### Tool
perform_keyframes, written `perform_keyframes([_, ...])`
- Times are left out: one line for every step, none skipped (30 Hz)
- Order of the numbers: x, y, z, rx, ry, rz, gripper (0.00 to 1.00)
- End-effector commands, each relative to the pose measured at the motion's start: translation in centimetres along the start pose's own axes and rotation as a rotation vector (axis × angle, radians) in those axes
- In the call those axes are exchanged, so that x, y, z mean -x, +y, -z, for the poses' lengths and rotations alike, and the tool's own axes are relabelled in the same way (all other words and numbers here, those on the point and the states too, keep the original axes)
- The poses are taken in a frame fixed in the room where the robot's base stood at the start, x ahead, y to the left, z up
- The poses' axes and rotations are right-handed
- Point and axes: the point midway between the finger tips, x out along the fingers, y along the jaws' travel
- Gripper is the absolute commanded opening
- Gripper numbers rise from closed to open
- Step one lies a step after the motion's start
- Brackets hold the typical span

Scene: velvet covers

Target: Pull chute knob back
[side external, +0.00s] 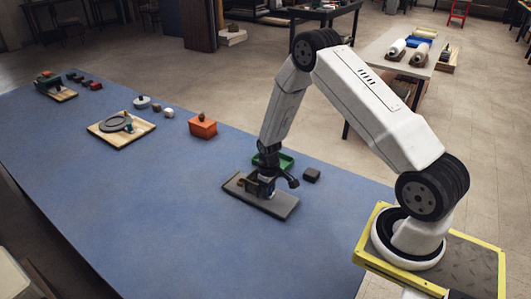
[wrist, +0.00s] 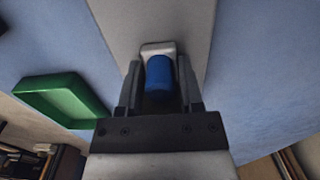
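The chute fixture stands on a dark grey board (side external: 278,206) on the blue table, and the same grey surface (wrist: 178,22) shows in the wrist view. A blue cylindrical knob (wrist: 159,74) rises in front of a pale grey block (wrist: 157,46). My gripper (wrist: 159,82) has one finger on each side of the knob, with narrow gaps visible beside it, so it looks open around the knob. In the side view my gripper (side external: 267,178) is down at the board and hides much of the fixture. Whether either finger touches the knob is hard to see.
A green tray (wrist: 62,98) lies beside my gripper, and a small dark block (side external: 312,175) sits to its right in the side view. An orange box (side external: 203,127) and a wooden board with a grey disc (side external: 115,123) stand farther off. The table's left front area is clear.

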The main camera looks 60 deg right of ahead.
Motion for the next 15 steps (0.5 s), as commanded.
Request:
perform_keyframes([0.01,0.01,0.00,0.000,0.000,0.000,0.14])
perform_keyframes([0.01,0.01,0.00,0.000,0.000,0.000,0.14])
perform_keyframes([0.01,0.01,0.00,0.000,0.000,0.000,0.14])
perform_keyframes([0.02,0.01,-0.01,0.000,0.000,0.000,0.14])
perform_keyframes([0.01,0.01,-0.04,0.000,0.000,0.000,0.14])
perform_keyframes([0.02,0.01,-0.08,0.000,0.000,0.000,0.14])
perform_keyframes([0.02,0.01,-0.13,0.000,0.000,0.000,0.14])
perform_keyframes([0.02,0.02,-0.18,0.000,0.000,0.000,0.14])
perform_keyframes([0.02,0.02,-0.28,0.000,0.000,0.000,0.14])
perform_keyframes([0.03,0.02,-0.36,0.000,0.000,0.000,0.14])
perform_keyframes([0.02,0.02,-0.45,0.000,-0.001,0.000,0.14])
perform_keyframes([0.02,0.02,-0.60,0.000,-0.001,0.000,0.14])
perform_keyframes([0.01,0.02,-0.72,0.000,-0.001,0.000,0.14])
perform_keyframes([0.01,0.01,-0.84,0.000,-0.001,0.000,0.14])
perform_keyframes([0.00,0.02,-0.98,0.000,-0.001,0.000,0.14])
